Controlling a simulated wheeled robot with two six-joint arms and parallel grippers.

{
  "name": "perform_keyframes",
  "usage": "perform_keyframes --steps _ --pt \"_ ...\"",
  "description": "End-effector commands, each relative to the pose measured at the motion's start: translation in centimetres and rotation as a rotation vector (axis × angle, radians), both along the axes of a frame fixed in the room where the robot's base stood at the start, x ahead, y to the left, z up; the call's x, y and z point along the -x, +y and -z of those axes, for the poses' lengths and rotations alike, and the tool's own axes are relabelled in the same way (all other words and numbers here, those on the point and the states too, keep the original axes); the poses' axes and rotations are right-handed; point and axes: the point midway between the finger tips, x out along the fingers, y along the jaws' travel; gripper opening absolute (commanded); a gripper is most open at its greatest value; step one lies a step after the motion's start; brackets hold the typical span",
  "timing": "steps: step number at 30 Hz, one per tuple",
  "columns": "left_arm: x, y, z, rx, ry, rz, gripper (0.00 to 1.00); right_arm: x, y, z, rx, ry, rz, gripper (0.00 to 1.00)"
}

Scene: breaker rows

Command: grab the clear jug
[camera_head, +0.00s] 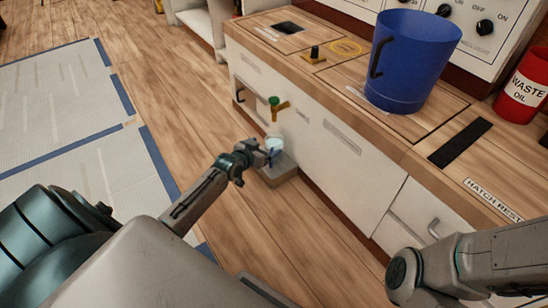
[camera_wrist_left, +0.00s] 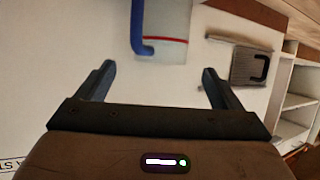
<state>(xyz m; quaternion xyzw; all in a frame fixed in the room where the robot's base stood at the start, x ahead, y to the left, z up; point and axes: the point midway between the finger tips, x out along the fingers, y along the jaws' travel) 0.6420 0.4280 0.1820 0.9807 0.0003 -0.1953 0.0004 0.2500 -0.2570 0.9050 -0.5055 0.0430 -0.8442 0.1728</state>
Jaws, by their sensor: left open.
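The clear jug (camera_head: 275,144) is small in the head view, below a brass tap with a green knob (camera_head: 275,102) on the white cabinet front. It seems to stand on a low block (camera_head: 281,171), its base partly hidden by my gripper. In the left wrist view the clear jug (camera_wrist_left: 176,28) shows a blue handle (camera_wrist_left: 138,28) and a red line, cut off by the top edge. My left gripper (camera_head: 268,154) is beside the jug in the head view. In the wrist view the gripper (camera_wrist_left: 159,70) is open and empty, with the jug beyond its fingers.
The cabinet's wooden top (camera_head: 415,125) carries a blue bucket (camera_head: 408,60) with a black handle and a red waste oil can (camera_head: 524,88). The wooden floor (camera_head: 270,235) in front is clear.

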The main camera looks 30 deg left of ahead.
Motion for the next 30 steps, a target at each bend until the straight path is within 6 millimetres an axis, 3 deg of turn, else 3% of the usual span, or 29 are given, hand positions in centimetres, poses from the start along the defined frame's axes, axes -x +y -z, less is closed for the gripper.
perform_keyframes --steps 8,18,29,30 --pt "-1.8 0.0 0.9 -0.001 -0.001 0.0 0.88 -0.3 0.0 1.6 0.004 0.018 -0.003 0.36" --pt "-5.5 0.1 2.2 0.0 -0.001 0.0 0.88 -0.5 0.0 5.2 0.006 0.024 -0.007 0.36" --pt "-6.1 0.1 2.0 0.0 0.0 0.001 0.88 -0.5 0.0 5.4 0.006 0.025 -0.008 0.36" --pt "-6.1 0.1 2.1 0.0 0.0 0.001 0.82 -0.5 0.0 5.4 0.006 0.025 -0.008 0.36"
